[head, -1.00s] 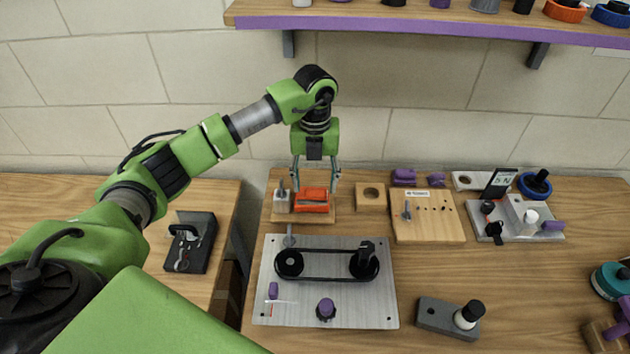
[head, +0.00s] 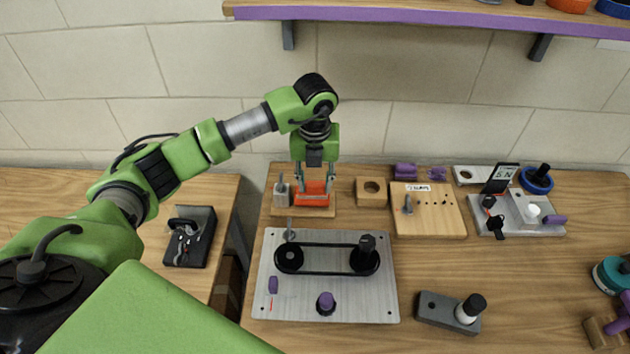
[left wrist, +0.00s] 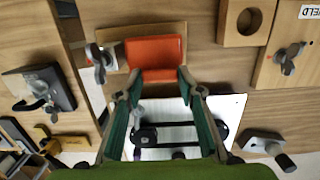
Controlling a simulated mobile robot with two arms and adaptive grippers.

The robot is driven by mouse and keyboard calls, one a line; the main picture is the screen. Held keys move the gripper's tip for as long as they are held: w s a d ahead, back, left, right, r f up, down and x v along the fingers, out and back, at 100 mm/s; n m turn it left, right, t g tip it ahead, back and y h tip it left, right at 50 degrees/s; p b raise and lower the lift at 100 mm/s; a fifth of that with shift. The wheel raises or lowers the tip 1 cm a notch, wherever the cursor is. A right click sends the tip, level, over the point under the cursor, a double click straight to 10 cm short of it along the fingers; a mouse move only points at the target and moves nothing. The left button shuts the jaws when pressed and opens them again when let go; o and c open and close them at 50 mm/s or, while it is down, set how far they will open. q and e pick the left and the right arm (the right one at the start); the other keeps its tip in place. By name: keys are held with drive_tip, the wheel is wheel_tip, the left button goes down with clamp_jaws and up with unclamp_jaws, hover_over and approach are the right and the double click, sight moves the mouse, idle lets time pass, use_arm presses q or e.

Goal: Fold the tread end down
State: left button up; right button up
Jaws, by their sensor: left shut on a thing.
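An orange piece (head: 312,188), which I take for the tread, stands on a small wooden base (head: 318,212) at the back left of the right-hand table. My left gripper (head: 314,196) points down over it with its fingers shut on its two sides. In the left wrist view the orange piece (left wrist: 155,52) shows as a smooth panel, with the fingertips of the left gripper (left wrist: 159,73) at its near edge. A small metal block with a lever (head: 281,191) sits beside it on the base. The fingers hide part of its sides. My right gripper is not in view.
A metal plate (head: 325,310) with a black belt on two pulleys lies in front. A wooden block with a hole (head: 371,192) and a pegged board (head: 428,222) stand to the right. A shelf (head: 430,13) hangs above.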

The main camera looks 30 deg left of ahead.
use_arm(q)
drive_tip(key=t+b, duration=0.1)
drive_tip(key=f+b, duration=0.1)
drive_tip(key=b, duration=0.1)
drive_tip(key=shift+s+d+f+t+y, duration=0.15)
drive_tip(key=shift+s+f+t+y, duration=0.1)
drive_tip(key=shift+s+t+y, duration=0.15)
drive_tip(key=shift+t+b, duration=0.3)
drive_tip(key=shift+b, duration=0.35)
drive_tip(key=shift+r, duration=0.15)
drive_tip(key=o, duration=1.1)
drive_tip(key=shift+d, duration=0.1)
drive_tip(key=v, duration=1.2)
drive_tip(key=shift+s+d, duration=0.15)
